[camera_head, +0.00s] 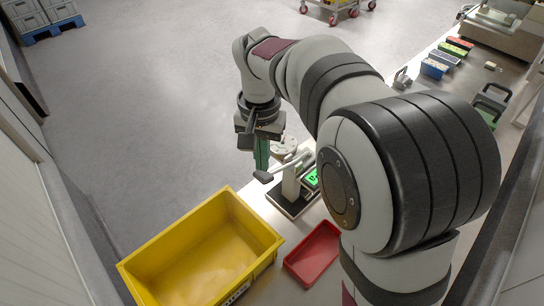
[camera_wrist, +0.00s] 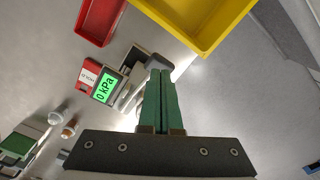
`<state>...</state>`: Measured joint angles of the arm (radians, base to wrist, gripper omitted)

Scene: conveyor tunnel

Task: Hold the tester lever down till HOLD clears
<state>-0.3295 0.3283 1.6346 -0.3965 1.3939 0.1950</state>
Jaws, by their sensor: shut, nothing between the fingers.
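The tester (camera_head: 292,198) stands on the bench, a grey post on a dark base with a pale lever. The lever's dark handle (camera_head: 264,177) points left in the head view; it also shows in the wrist view (camera_wrist: 158,62). Its green display (camera_head: 311,178) reads "0 kPa" in the wrist view (camera_wrist: 104,90), beside a red panel (camera_wrist: 86,77) with small lettering I cannot read surely. My gripper (camera_head: 262,166) has green fingers, closed together and empty, pointing down just above the handle. In the wrist view the fingertips (camera_wrist: 160,74) reach the handle's edge; I cannot tell whether they touch.
A yellow bin (camera_head: 205,245) stands left of the tester, and a red tray (camera_head: 315,252) in front of it. Several small boxes, one blue (camera_head: 433,69), lie along the bench at the back right. Floor at left is open.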

